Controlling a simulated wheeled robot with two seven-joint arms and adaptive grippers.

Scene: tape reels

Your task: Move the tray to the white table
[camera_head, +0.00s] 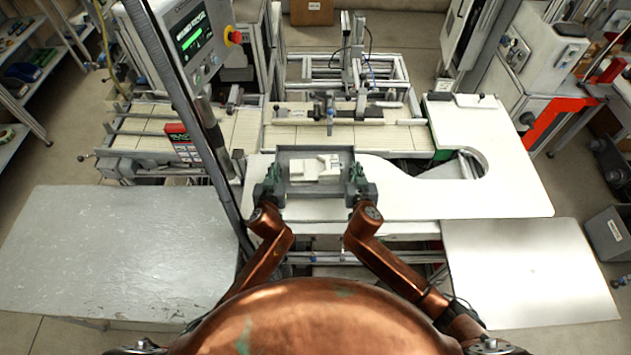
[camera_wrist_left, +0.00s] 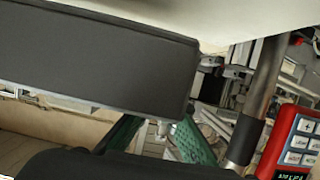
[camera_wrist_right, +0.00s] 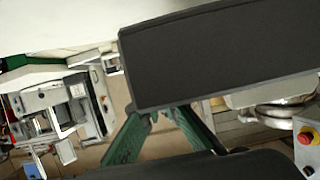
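The grey tray (camera_head: 300,153) holds white pieces (camera_head: 316,168) and is over the near left part of a white worktop (camera_head: 420,200). I cannot tell whether it rests there or is slightly raised. My left gripper (camera_head: 271,175) is at the tray's left side, my right gripper (camera_head: 359,175) at its right side. The tray's dark wall fills the upper part of the left wrist view (camera_wrist_left: 90,55) and the right wrist view (camera_wrist_right: 220,55). Green fingers reach up to it in both; their tips are hidden, so their grip is unclear. A white table (camera_head: 530,265) stands at the lower right.
A grey table (camera_head: 120,250) stands at the lower left. A conveyor (camera_head: 350,136) with a fixture runs behind the worktop. A post with a control panel (camera_head: 190,40) rises left of the tray. The right table's top is bare, and the worktop has a round cut-out.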

